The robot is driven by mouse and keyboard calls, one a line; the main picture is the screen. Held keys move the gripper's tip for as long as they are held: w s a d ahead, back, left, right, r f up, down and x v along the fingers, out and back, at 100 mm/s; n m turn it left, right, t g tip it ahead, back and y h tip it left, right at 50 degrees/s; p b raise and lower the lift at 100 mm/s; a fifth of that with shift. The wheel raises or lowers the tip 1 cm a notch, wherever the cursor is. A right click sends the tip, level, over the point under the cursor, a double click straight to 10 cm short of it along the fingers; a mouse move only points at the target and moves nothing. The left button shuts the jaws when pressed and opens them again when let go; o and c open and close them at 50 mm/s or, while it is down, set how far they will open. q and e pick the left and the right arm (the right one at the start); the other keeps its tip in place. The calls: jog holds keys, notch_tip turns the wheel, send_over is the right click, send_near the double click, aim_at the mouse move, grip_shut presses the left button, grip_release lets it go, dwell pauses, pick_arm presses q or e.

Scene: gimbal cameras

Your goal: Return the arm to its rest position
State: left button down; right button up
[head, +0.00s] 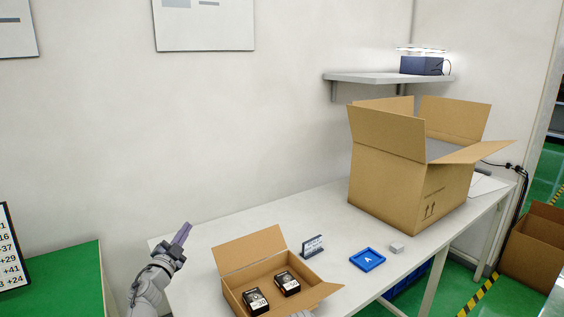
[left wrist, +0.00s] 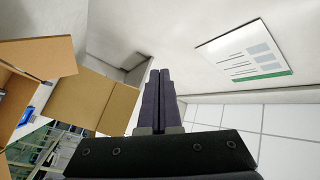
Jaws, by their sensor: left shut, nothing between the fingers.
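My left gripper (head: 182,235) is at the lower left of the head view, raised near the left end of the white table (head: 205,236). Its dark fingers point up and to the right and are together, with nothing between them. In the left wrist view the two fingers (left wrist: 160,78) lie side by side, pointing toward a wall. My right gripper does not show in either view.
A small open carton (head: 246,252) holding black boxes (head: 287,283) stands right of my left gripper. A shelf (head: 365,78) is above.

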pick_arm(q)
jog(key=s+d+f+n+g+y, duration=0.2)
jog(key=s+d+f+n+g, duration=0.1)
jog(key=f, duration=0.2)
jog(key=s+d+f+n+g+y+p, duration=0.1)
jog(key=s+d+f+n+g+y, duration=0.1)
jog(key=f, duration=0.4)
jog(key=s+d+f+n+g+y, duration=0.2)
jog(key=s+d+f+n+g, duration=0.2)
jog(key=s+d+f+g, duration=0.1)
jog(key=shift+s+d+f+n+g+y, duration=0.1)
jog(key=shift+d+f+n+g+y, duration=0.15)
jog(key=shift+f+g, duration=0.3)
jog(key=s+d+f+g, duration=0.1)
jog(key=s+d, duration=0.1)
jog(key=s+d+f+g+h, duration=0.1)
jog(key=s+d, duration=0.1)
jog(key=s, duration=0.1)
jog(key=s+d+f+g+p, duration=0.1)
jog(key=s+f+g, duration=0.1)
jog(key=s, duration=0.1)
jog(key=shift+s+d, duration=0.15)
jog(key=shift+d, duration=0.25)
jog(key=s+d+f+m+g+h, duration=0.1)
jog(key=s+d+g, duration=0.3)
jog(key=s, duration=0.7)
jog(key=shift+d+f+m+g, duration=0.35)
jog(key=shift+d+m, duration=0.1)
jog(key=shift+d, duration=0.55)
jog(key=shift+h, duration=0.25)
